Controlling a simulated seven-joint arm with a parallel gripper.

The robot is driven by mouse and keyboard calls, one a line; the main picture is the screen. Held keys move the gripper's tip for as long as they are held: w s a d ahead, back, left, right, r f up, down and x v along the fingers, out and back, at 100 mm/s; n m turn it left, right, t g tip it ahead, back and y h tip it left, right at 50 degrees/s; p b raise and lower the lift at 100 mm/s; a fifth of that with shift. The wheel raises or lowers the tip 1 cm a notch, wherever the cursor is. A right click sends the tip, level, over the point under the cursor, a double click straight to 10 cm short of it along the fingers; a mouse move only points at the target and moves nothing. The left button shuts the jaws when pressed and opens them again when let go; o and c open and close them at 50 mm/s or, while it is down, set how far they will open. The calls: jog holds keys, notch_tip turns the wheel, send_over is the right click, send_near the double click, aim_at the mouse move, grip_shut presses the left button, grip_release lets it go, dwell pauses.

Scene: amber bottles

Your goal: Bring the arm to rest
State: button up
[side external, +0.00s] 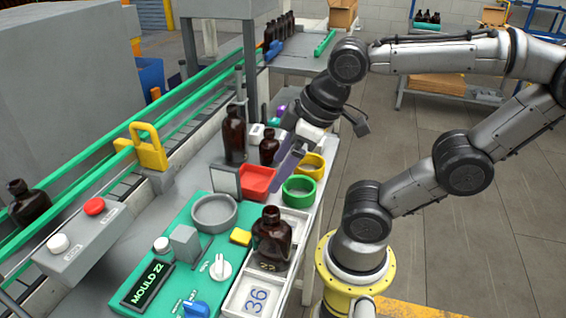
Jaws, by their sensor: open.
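My gripper (288,168) hangs over the bench from the bent arm, its purple-grey finger pointing down beside the red tray (258,181) and the small amber bottle (269,150). It is open, and I see nothing held in it; the second finger is not clear. A tall amber bottle (235,138) stands upright left of the small one. A wide amber bottle (272,243) stands upright in the front compartmented white tray (245,297), near a marking 23.
A green ring (299,191) and yellow ring (318,167) lie close to my gripper. A green panel (140,262) carries a grey ring (214,212) and knobs. A green-railed conveyor (92,187) with another bottle (27,207) runs along the left. Open floor (480,255) lies right.

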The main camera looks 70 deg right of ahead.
jog(key=m, duration=0.2)
jog(key=shift+d+f+m, duration=0.2)
jog(key=shift+d+m, duration=0.1)
jog(key=shift+d, duration=0.1)
dwell(1.0)
